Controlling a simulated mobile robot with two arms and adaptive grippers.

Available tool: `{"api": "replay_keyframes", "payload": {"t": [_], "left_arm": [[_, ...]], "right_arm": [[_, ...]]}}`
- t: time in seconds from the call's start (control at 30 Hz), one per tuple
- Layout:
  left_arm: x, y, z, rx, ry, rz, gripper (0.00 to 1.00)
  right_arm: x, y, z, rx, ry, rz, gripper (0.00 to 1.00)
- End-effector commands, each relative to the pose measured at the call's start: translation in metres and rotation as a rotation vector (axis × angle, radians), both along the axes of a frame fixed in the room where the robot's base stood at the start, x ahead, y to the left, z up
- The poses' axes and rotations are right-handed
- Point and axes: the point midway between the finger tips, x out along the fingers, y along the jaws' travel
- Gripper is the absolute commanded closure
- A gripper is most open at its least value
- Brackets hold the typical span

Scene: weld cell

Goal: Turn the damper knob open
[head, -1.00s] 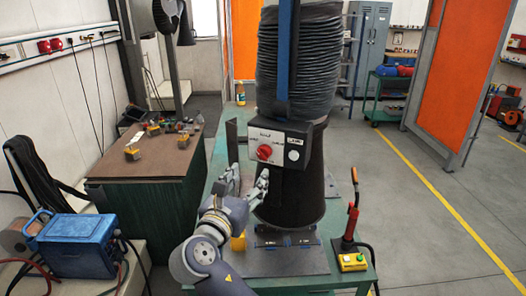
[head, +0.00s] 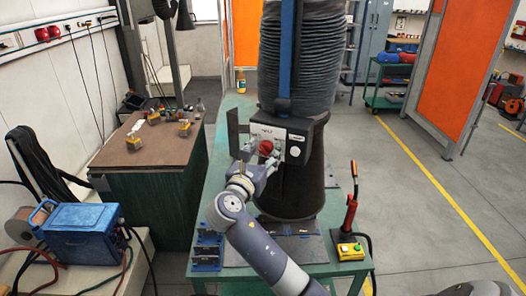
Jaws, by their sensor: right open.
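The red damper knob (head: 265,147) is on the light front plate of a dark control box (head: 297,150) on the extraction hood, which hangs below a black ribbed hose. My right gripper (head: 263,158) is in front of the box at the knob's height, coming up from below. It is open, with one finger to the left of the knob and one to the right and slightly below. I cannot tell whether either finger touches the knob. The knob's exact angle is too small to read. My left gripper is not in view.
The hood (head: 292,190) stands over a green welding table (head: 222,170). A brown-topped bench (head: 150,150) stands to the left.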

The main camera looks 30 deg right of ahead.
Motion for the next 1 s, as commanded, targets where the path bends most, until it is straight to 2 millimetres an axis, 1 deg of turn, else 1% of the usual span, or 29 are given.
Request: {"api": "replay_keyframes", "payload": {"t": [0.03, 0.07, 0.1, 0.17, 0.2, 0.23, 0.27, 0.67, 0.87, 1.0], "left_arm": [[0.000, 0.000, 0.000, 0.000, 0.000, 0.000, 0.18], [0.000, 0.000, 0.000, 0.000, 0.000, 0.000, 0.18], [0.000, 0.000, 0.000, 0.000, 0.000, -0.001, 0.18], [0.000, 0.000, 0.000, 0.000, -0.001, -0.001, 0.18], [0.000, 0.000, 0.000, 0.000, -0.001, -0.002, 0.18], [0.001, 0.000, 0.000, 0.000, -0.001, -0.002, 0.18], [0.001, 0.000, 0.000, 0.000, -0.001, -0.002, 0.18], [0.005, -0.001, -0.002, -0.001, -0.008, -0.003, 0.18], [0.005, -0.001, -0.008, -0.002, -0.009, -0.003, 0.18], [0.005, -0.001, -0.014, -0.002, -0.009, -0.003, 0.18]], "right_arm": [[0.000, 0.000, 0.000, 0.000, 0.000, 0.000, 0.48], [0.000, 0.000, 0.000, 0.000, 0.000, 0.000, 0.50], [0.000, 0.000, 0.000, 0.000, 0.000, 0.000, 0.59], [0.000, 0.000, 0.000, 0.000, 0.000, 0.000, 0.72], [0.000, 0.000, 0.000, 0.000, 0.000, 0.000, 0.82], [0.000, 0.000, 0.000, 0.000, 0.000, 0.000, 0.88], [0.000, 0.000, 0.000, 0.000, 0.000, 0.000, 0.93], [0.000, 0.000, -0.001, 0.026, -0.039, 0.000, 0.93], [0.000, 0.000, -0.002, 0.091, -0.137, 0.000, 0.93], [0.000, 0.001, -0.003, 0.155, -0.236, 0.000, 0.93]]}}
